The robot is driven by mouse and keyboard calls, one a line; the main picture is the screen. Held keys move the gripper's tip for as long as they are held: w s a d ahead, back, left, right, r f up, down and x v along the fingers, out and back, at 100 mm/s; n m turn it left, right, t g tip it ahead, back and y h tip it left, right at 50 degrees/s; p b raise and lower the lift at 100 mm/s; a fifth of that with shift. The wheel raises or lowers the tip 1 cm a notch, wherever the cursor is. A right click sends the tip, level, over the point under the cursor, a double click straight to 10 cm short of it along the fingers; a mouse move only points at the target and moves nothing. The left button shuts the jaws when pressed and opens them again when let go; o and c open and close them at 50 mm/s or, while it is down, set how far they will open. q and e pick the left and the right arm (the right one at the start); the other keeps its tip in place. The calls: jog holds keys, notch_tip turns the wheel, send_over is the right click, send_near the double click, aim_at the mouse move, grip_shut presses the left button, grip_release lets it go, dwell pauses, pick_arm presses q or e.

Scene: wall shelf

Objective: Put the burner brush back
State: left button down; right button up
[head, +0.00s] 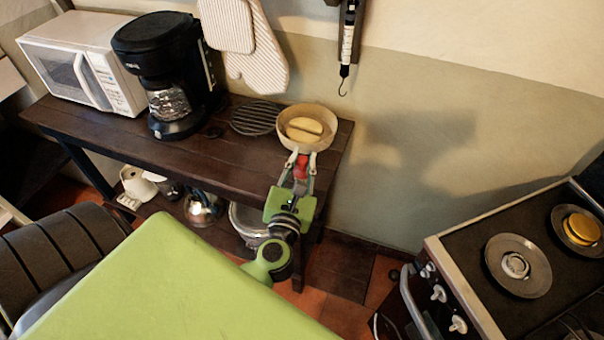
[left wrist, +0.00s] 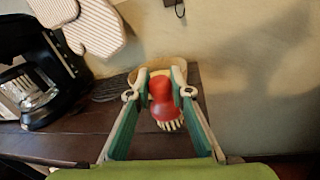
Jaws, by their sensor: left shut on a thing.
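The burner brush (left wrist: 162,95) has a red body and pale bristles, seen in the left wrist view. My left gripper (left wrist: 161,80) is shut on its red part, with the bristles toward the wrist. In the head view the brush's red part (head: 302,167) shows between the fingers of my left gripper (head: 301,158), at the front right edge of the dark wooden table (head: 240,165). A round pale bowl (head: 283,135) with a yellowish block (head: 304,129) in it stands just beyond the fingertips. Whether the brush touches the bowl I cannot tell. My right gripper is out of view.
A round wire rack (head: 254,118) lies left of the bowl. A black coffee maker (head: 163,70) and a white microwave (head: 85,65) stand further left. Oven mitts (head: 262,60) and a hook scale (head: 347,45) hang above. A stove (head: 500,285) is at right.

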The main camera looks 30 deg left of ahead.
aim_at(302, 162)
pick_arm(q)
jog(key=w+f, duration=0.1)
jog(key=a+f+b, duration=0.1)
jog(key=shift+w+a+f, duration=0.1)
jog(key=shift+w+f, duration=0.3)
jog(key=shift+w+a+f+b, duration=0.2)
jog(key=shift+f+b, duration=0.2)
jog(key=shift+b, duration=0.15)
notch_tip(302, 162, down, 3)
jog(key=b, duration=0.3)
jog(key=shift+w+f, duration=0.15)
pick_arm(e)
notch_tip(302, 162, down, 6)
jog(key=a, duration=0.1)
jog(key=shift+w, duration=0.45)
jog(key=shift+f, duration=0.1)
pick_arm(q)
jog(key=c, duration=1.8)
grip_release()
jog(key=shift+c, duration=0.2)
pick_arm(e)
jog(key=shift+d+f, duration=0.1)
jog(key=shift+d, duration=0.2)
